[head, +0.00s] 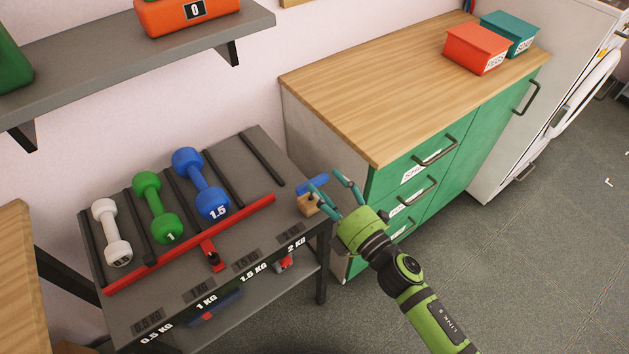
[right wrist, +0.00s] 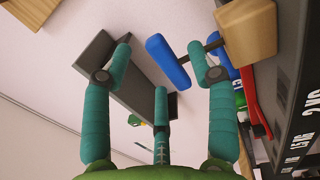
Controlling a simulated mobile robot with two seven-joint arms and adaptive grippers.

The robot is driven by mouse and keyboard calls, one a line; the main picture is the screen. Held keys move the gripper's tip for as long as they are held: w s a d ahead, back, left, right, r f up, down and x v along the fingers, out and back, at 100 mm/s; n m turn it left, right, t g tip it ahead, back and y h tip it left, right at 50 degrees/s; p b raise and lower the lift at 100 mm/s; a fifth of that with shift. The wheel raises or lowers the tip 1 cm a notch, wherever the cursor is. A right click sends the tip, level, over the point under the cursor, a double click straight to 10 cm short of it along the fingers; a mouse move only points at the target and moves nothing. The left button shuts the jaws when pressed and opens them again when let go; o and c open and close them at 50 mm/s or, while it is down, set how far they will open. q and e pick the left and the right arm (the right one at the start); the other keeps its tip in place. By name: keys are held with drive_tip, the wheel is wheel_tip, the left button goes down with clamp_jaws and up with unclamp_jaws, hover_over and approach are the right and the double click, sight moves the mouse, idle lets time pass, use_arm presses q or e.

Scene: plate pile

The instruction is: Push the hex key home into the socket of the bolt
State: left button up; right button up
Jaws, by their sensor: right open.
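A blue bar-shaped handle (head: 313,183) on a dark shaft, which looks like the hex key, stands at a small wooden block (head: 306,203) on the right end of the grey rack. In the right wrist view the blue handle (right wrist: 168,62) lies between the fingertips, and its dark shaft (right wrist: 214,45) runs to the wooden block (right wrist: 247,30). My right gripper (head: 325,180) is open, its teal fingers spread close by the handle; I cannot tell whether any finger touches it. The bolt and its socket are not visible. My left gripper is not in view.
The rack (head: 262,150) bears a white (head: 111,232), a green (head: 157,208) and a blue dumbbell (head: 201,184) behind a red rail (head: 190,246). A green cabinet (head: 440,160) with a wooden top stands to the right. A wall shelf (head: 130,62) hangs above.

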sight(320, 182)
drive_tip(key=x, duration=0.2)
drive_tip(key=shift+w+a+r, duration=0.15)
drive_tip(key=shift+w+a, duration=0.1)
drive_tip(key=shift+a, duration=0.05)
drive_tip(key=shift+w+a, duration=0.2)
drive_tip(key=shift+w, duration=0.05)
clamp_jaws()
use_arm(q)
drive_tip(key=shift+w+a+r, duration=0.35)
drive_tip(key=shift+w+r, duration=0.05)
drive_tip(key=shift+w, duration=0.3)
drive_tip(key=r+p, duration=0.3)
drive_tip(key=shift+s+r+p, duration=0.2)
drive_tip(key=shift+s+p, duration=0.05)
drive_tip(key=shift+p, duration=0.15)
use_arm(e)
wheel_tip(320, 182, up, 10)
drive_tip(key=shift+f, duration=0.1)
